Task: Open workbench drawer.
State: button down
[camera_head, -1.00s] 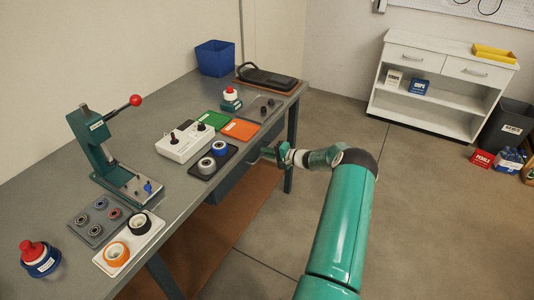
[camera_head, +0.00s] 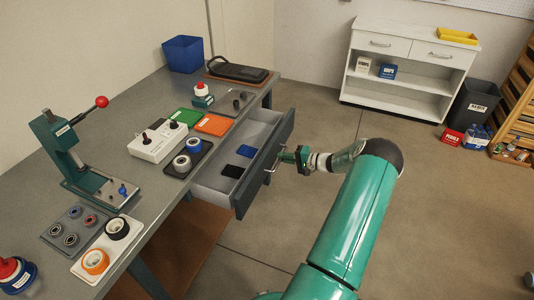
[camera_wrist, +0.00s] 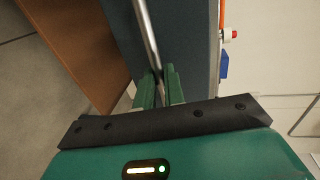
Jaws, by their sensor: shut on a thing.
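The workbench drawer (camera_head: 203,191) is pulled well out from under the grey workbench (camera_head: 150,213). Its dark front panel faces right, and a blue item (camera_head: 246,151) and a black item (camera_head: 232,171) lie inside. My gripper (camera_head: 283,158) is at the metal bar handle (camera_head: 270,169) on the drawer front. In the wrist view my gripper (camera_wrist: 158,88) has its green fingers shut on the handle bar (camera_wrist: 147,35), with the dark drawer front (camera_wrist: 180,40) behind it.
On the bench stand a green press (camera_head: 75,155), a white switch box (camera_head: 158,141), a blue bin (camera_head: 184,54) and small parts trays. A white shelf unit (camera_head: 405,75) and a dark trash bin (camera_head: 473,102) stand at the back. The floor right of the drawer is open.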

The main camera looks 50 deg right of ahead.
jog(key=f+v, duration=0.1)
jog(key=v, duration=0.7)
jog(key=shift+s+f, duration=0.2)
jog(key=shift+f, duration=0.15)
jog(key=shift+d, duration=0.1)
jog(key=c, duration=1.5)
grip_release()
jog(key=v, duration=1.3)
jog(key=shift+s, duration=0.35)
